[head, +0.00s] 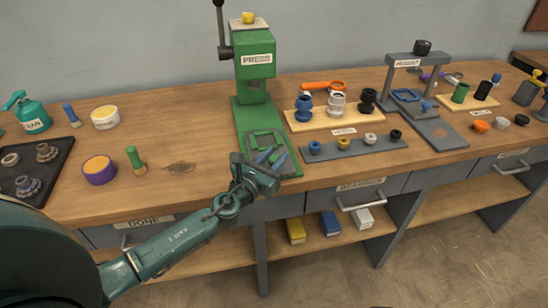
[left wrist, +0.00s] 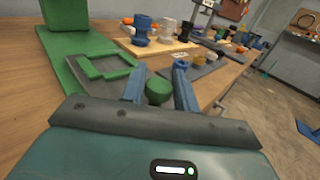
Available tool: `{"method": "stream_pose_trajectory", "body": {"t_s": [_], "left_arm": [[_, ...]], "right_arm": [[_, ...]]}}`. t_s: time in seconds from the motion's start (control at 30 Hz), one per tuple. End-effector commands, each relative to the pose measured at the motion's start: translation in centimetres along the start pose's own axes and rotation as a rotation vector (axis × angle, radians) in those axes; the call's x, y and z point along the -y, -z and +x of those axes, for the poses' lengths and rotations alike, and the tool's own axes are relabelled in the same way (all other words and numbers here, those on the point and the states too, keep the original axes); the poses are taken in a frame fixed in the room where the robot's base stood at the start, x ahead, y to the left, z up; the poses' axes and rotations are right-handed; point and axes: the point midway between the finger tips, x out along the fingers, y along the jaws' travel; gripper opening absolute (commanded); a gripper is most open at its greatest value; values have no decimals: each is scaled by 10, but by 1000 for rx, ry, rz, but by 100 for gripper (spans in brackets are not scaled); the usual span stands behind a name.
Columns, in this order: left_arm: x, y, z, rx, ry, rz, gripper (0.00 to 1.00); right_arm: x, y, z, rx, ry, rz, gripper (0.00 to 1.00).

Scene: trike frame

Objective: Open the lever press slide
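The green lever press (head: 255,65) stands at the back of the bench, its dark lever (head: 222,30) upright at its left. Its slide (head: 264,142), a grey plate with a green raised frame, lies on the green base in front of the column. The slide also shows in the left wrist view (left wrist: 108,68). My left gripper (head: 271,157) is over the front end of the slide, its blue fingers apart. In the left wrist view a green knob (left wrist: 158,92) is between the fingers; whether they touch it is unclear. My right gripper is out of view.
A wooden holder (head: 320,121) and a grey strip (head: 350,149) with small parts stand right of the press. A green-topped tool (head: 135,160), a purple pot (head: 99,170) and a black tray (head: 35,165) are left. A drawer handle (head: 360,203) sticks out at the front.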

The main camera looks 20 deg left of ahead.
Motion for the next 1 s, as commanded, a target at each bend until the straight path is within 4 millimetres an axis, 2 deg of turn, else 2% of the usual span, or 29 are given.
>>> {"method": "stream_pose_trajectory", "body": {"t_s": [0.03, 0.2, 0.43, 0.57, 0.67, 1.0], "left_arm": [[0, 0, 0, 0, -1, 0, 34], [0, 0, 0, 0, -1, 0, 48], [0, 0, 0, 0, -1, 0, 49], [-1, 1, -8, -1, -1, 1, 49], [0, 1, -23, -2, 0, 1, 49], [0, 4, -97, -3, 0, 1, 49]], "right_arm": [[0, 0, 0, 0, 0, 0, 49], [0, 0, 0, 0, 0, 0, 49], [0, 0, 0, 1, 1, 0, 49], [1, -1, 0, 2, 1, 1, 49], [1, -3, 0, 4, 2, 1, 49], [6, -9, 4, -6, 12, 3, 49]]}}
